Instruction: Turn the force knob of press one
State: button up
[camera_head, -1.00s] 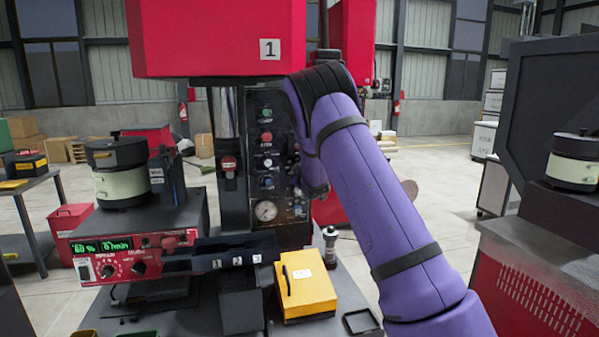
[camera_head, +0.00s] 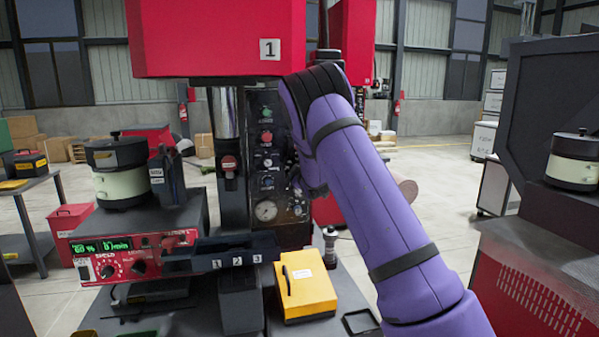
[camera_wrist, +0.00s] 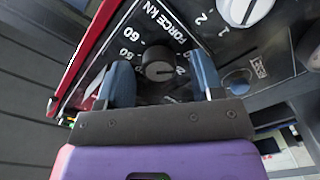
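The force knob (camera_wrist: 159,70) of press one is a small dark round knob on a black panel, beside white "FORCE kN" lettering and a number scale in the wrist view. My gripper (camera_wrist: 163,80) is open, with one blue finger on each side of the knob. A gap shows between the knob and each finger; whether the fingertips reach the panel I cannot tell. In the head view press one (camera_head: 215,38) is red and marked 1, with a black control panel (camera_head: 267,182) below. My arm covers part of that panel's right side, and I cannot make out the force knob there.
Larger light knobs (camera_wrist: 245,8) sit on the panel near the gripper in the wrist view. In the head view a yellow box (camera_head: 308,288) stands on the table below the panel. A feeder (camera_head: 118,185) with a red control box (camera_head: 125,258) stands left.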

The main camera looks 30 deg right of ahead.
jog(key=shift+s, duration=0.1)
jog(key=v, duration=1)
jog(key=shift+s, duration=0.3)
jog(key=shift+a, duration=0.1)
jog(key=s+a+r+m+g+y, duration=0.1)
jog(key=s+a+r+m+g, duration=0.3)
jog(key=s, duration=0.5)
jog(key=s+a+r+m+g+y, duration=0.2)
jog(key=s+a+r, duration=0.45)
jog(key=s, duration=0.35)
jog(key=s+a+m+g, duration=0.1)
jog(key=s+a+g, duration=0.2)
jog(key=s, duration=1.1)
jog(key=s+a+m+g+y, duration=0.1)
jog(key=s+a+g, duration=0.2)
jog(key=s, duration=1.1)
jog(key=a, duration=0.3)
jog(key=shift+y, duration=0.3)
